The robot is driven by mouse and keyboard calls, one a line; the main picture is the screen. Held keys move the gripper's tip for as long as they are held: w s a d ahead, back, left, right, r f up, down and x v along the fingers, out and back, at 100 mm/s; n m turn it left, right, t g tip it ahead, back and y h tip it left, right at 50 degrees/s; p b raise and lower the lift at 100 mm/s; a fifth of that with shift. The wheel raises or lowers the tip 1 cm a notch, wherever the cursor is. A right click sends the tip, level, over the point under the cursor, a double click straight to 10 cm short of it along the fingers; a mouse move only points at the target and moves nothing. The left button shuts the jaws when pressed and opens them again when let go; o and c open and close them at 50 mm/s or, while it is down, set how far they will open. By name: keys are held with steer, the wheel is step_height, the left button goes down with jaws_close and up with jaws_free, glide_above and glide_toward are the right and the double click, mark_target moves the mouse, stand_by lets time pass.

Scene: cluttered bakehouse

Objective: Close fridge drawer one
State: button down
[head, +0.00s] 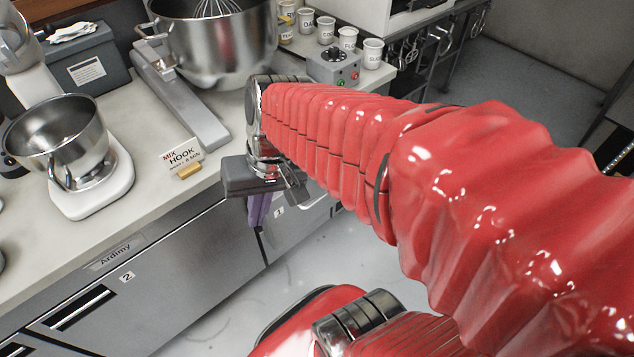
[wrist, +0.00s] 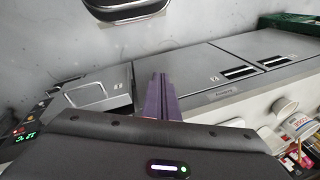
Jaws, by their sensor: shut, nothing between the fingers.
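Fridge drawer one (head: 300,222) is the grey front with the "1" label under the counter, partly hidden behind my wrist and gripper. What I take to be the same front shows at left in the wrist view (wrist: 92,95). A dark gap divides it from drawer two (head: 185,285); I cannot tell how far drawer one stands open. My gripper (head: 258,212) has purple fingers, shut together and empty, pointing down beside the drawer fronts near that gap. The fingers also show in the wrist view (wrist: 160,98). I cannot tell whether they touch the front.
On the counter (head: 100,225) stand a white mixer with a steel bowl (head: 60,135), a "MIX HOOK" card (head: 182,155), a large steel bowl (head: 215,45) and several labelled cups (head: 348,38). The pale floor (head: 320,260) in front of the drawers looks clear.

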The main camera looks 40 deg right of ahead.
mark_target(315, 182)
steer(key=w+d+f+m+t+y, duration=0.35)
steer(key=d+f+m+y, duration=0.2)
steer(key=f+m, duration=0.25)
steer(key=w+d+f+m+t+y, duration=0.3)
steer(key=w+d+f+m+y, duration=0.1)
steer(key=d+f+m, duration=0.35)
steer(key=s+d+f+m+t+h, duration=0.3)
steer(key=d+f+m+t+h, duration=0.2)
steer(key=d+f+m, duration=0.3)
steer(key=s+d+f+m+t+h, duration=0.3)
steer(key=d+f+m+h, duration=0.3)
steer(key=d+f+m, duration=0.2)
steer(key=shift+s+f+m+t, duration=0.2)
steer(key=shift+s+m+t, duration=0.15)
steer(key=shift+t, duration=0.5)
steer(key=shift+w, duration=0.1)
steer(key=shift+w+a, duration=0.15)
steer(key=shift+w, duration=6.85)
steer(key=shift+w+h, duration=0.1)
steer(key=shift+h, duration=0.15)
